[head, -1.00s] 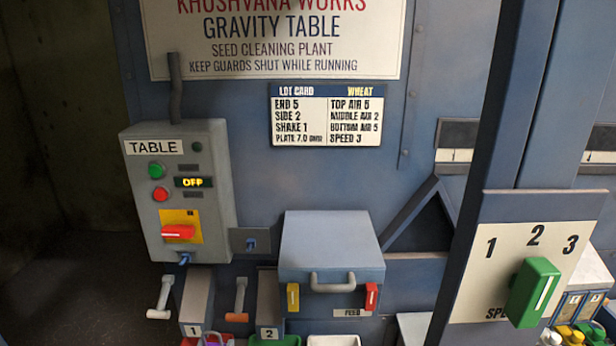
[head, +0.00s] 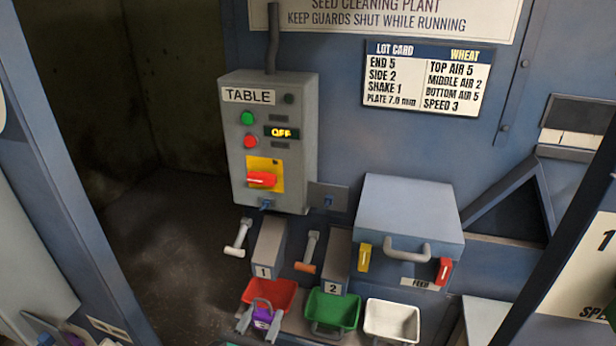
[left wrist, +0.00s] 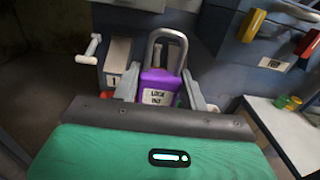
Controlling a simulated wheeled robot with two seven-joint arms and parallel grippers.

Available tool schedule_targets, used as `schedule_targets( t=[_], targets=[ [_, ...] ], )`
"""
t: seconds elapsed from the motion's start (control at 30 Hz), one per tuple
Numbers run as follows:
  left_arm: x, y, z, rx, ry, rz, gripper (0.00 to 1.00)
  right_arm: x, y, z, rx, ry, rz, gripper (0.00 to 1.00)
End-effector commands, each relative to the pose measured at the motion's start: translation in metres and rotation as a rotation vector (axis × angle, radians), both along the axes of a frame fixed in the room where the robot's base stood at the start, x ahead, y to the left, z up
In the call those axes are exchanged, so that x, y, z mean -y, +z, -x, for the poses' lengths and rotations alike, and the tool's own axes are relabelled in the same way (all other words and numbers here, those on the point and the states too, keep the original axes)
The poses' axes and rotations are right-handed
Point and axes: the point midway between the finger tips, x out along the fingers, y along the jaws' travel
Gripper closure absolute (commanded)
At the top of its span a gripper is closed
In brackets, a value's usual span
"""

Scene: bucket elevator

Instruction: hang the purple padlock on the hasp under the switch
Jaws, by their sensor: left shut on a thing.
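The purple padlock (head: 261,318) is between the fingers of my left gripper (head: 260,322), low in the head view in front of the red bin. The red switch (head: 262,179) sits on a yellow plate on the grey TABLE box (head: 268,125). The small blue hasp (head: 266,205) is at the box's lower edge, above and apart from the padlock. My right gripper is not in view.
A plate with another blue fitting (head: 328,200) is right of the box. Chutes 1 (head: 268,248) and 2 (head: 337,262), with handles beside them, stand below. A red bin (head: 283,291), green bin (head: 332,309) and white bin (head: 391,320) line the bottom. The feed box (head: 410,215) projects at right.

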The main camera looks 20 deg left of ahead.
Motion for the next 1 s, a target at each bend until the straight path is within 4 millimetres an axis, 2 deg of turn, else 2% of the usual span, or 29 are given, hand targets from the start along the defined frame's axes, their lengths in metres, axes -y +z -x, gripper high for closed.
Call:
schedule_targets(
  t=[0.57,0.67,0.77,1.0],
  targets=[
    [-0.002,0.002,-0.004,0.001,0.004,-0.002,0.82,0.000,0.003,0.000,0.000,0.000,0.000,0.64],
    [-0.009,0.005,-0.019,0.002,0.019,-0.008,0.82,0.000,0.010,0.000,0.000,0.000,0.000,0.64],
    [-0.022,0.010,-0.043,0.004,0.046,-0.016,0.82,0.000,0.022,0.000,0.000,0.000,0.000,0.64],
    [-0.065,0.025,-0.113,0.001,0.135,-0.019,0.82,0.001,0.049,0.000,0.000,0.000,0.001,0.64]
  ],
)
